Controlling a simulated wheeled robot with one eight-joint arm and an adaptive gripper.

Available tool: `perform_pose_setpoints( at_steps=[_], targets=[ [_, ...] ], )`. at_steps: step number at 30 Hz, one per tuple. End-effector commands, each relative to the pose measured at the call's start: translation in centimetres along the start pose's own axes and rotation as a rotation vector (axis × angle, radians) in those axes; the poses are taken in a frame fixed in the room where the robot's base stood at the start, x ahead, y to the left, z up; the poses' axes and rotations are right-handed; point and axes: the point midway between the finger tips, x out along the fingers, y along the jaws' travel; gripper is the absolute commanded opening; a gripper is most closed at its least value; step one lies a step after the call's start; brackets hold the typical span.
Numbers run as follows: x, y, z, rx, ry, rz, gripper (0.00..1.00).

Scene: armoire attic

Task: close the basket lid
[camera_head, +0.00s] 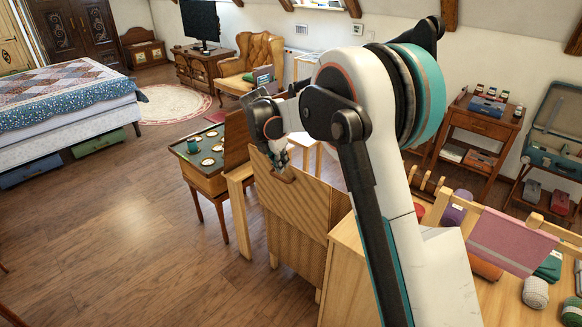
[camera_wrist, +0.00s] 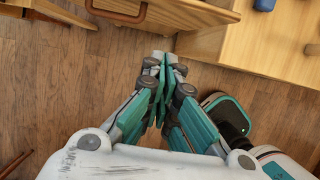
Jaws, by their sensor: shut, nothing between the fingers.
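No woven basket can be made out for certain. A wooden panel (camera_head: 300,222) with a notch in its top edge stands upright in the middle of the head view; I cannot tell if it is the basket lid. Left of it, a wooden case on legs (camera_head: 207,182) stands open with a green interior, and a brown board (camera_head: 235,140) stands upright at its right side. My gripper (camera_head: 279,158) is at the panel's notched top edge; I cannot tell if they touch. In the wrist view my gripper (camera_wrist: 162,62) is shut and empty above the floor.
A wooden worktop with yarn and a pink cloth (camera_head: 512,240) is at the right. A bed (camera_head: 65,95) is at the left. An armchair (camera_head: 250,62) stands at the back. The wooden floor (camera_head: 130,230) at the left is clear.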

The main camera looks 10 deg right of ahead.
Motion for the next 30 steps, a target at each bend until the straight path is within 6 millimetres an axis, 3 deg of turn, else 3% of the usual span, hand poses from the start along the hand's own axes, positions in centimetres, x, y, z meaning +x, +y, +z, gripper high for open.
perform_pose_setpoints(
  at_steps=[5, 18, 24, 30],
  targets=[
    [1.9, 0.0, -0.1, -0.002, 0.000, -0.001, 0.00],
    [10.3, 0.0, -0.1, 0.000, 0.000, 0.000, 0.00],
    [10.8, 0.0, 2.6, 0.001, 0.001, 0.000, 0.00],
    [10.9, 0.0, 3.8, 0.000, 0.001, 0.000, 0.00]
  ],
)
